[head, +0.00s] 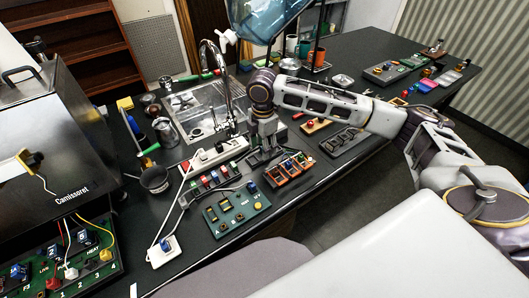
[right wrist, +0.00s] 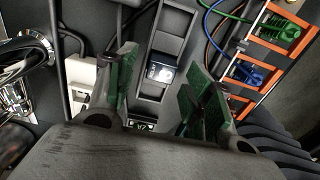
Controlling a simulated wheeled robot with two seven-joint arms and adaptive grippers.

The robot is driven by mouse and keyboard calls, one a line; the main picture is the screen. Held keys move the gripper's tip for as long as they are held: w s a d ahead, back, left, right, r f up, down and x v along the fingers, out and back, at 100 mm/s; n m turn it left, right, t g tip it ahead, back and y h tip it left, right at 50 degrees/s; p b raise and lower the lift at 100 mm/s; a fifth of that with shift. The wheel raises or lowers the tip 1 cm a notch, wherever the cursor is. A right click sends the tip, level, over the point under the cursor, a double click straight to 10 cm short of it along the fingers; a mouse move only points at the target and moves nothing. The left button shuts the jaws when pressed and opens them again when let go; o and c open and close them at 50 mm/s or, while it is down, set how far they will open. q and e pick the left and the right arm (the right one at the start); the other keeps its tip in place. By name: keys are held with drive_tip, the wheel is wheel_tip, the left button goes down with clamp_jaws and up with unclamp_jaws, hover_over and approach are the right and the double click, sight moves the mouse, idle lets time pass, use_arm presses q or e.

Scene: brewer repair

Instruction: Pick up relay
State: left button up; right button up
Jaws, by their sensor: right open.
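My right gripper (head: 264,156) is open, pointing down over the dark counter between the power strip and the orange rack. In the right wrist view its two green-padded fingers stand apart on either side of a grey holder (right wrist: 150,92). A small dark block with a bright, pale face (right wrist: 162,70) sits in the holder between the fingers. It looks like the relay, but I cannot tell for sure. No contact between fingers and block can be seen. In the head view the gripper hides this block. My left gripper is not in view.
The white power strip (head: 213,156) and coloured parts lie left of the gripper. The orange rack (head: 289,170) is close on its right. A green board (head: 236,209) lies in front. A sink (head: 200,108) is behind; a brewer (head: 60,140) stands at left.

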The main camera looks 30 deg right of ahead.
drive_tip(key=shift+f, duration=0.75)
drive_tip(key=c, duration=1)
